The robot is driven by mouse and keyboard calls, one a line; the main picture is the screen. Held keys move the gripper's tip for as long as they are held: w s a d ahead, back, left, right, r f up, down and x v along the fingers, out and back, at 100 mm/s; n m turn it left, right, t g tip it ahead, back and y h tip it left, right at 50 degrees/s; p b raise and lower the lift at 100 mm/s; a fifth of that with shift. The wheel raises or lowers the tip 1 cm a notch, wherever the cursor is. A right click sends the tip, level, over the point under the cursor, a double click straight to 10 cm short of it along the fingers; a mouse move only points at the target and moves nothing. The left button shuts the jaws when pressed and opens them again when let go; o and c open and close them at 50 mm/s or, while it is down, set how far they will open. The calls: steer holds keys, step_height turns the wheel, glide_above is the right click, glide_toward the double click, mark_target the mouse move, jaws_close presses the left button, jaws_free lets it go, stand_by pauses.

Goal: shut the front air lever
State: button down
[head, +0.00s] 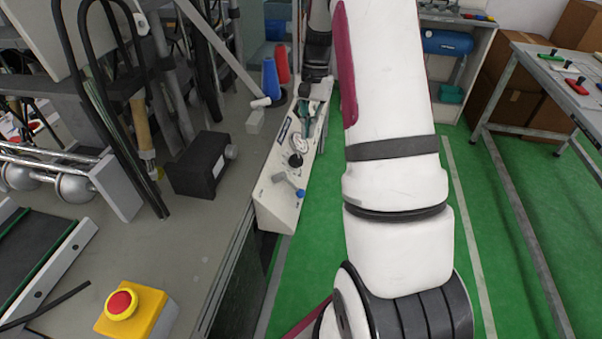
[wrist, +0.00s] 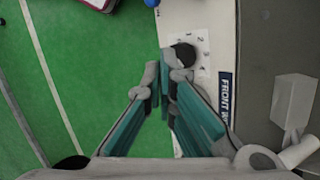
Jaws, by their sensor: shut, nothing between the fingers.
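The sloped pale control panel (head: 268,200) runs along the edge of the grey machine bench. A label starting "FRONT" (wrist: 224,92) shows on it in the wrist view, partly cut off by my gripper. A black round knob (wrist: 184,54) stands by a numbered white plate, just beyond my fingertips. In the head view the black knob (head: 295,160) is nearer to me than my gripper, and a grey lever with a blue tip (head: 300,193) is nearer still. My gripper (wrist: 166,78) is shut and empty over the panel beside the label. I cannot tell which part is the front air lever.
A black box (head: 200,165) and blue and red cones (head: 271,80) stand on the bench left of the panel. A yellow box with a red button (head: 122,303) is at the near left.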

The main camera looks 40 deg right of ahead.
steer(key=shift+f, duration=0.2)
steer(key=shift+s+a+f+p, duration=0.15)
steer(key=shift+s+a+f, duration=0.55)
steer(key=shift+f, duration=0.95)
steer(key=shift+s+a+f+p, duration=0.15)
steer(key=shift+s+a+f, duration=0.2)
steer(key=shift+a+f, duration=1.05)
steer(key=shift+s+a+f+p, duration=0.15)
steer(key=shift+s+a+f, duration=0.4)
steer(key=shift+f, duration=1.4)
steer(key=shift+w, duration=0.1)
steer(key=shift+a+f, duration=0.1)
steer(key=shift+a, duration=0.05)
